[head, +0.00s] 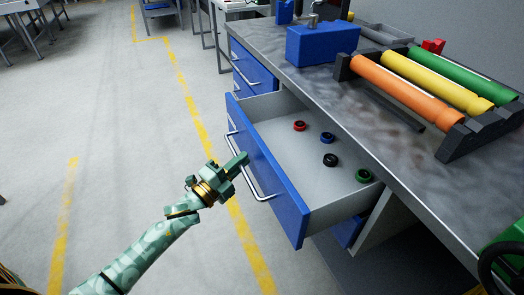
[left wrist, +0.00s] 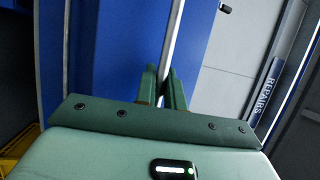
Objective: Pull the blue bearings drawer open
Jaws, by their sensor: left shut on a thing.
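The blue bearings drawer (head: 265,170) stands well out from the bench, its inside in view. A red-and-black ring (head: 299,126), a blue ring (head: 327,138), a black ring (head: 330,160) and a green ring (head: 363,176) lie spread on its grey floor. A silver bar handle (head: 262,190) runs along the drawer front. My left gripper (head: 239,161) is shut on this handle near its middle. In the left wrist view the bar (left wrist: 173,40) passes between the fingers (left wrist: 164,88), in front of the blue face (left wrist: 125,45). My right gripper is out of view.
Another blue drawer (head: 252,67) is farther along. The floor left of the drawer is clear, with yellow lines (head: 190,100).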

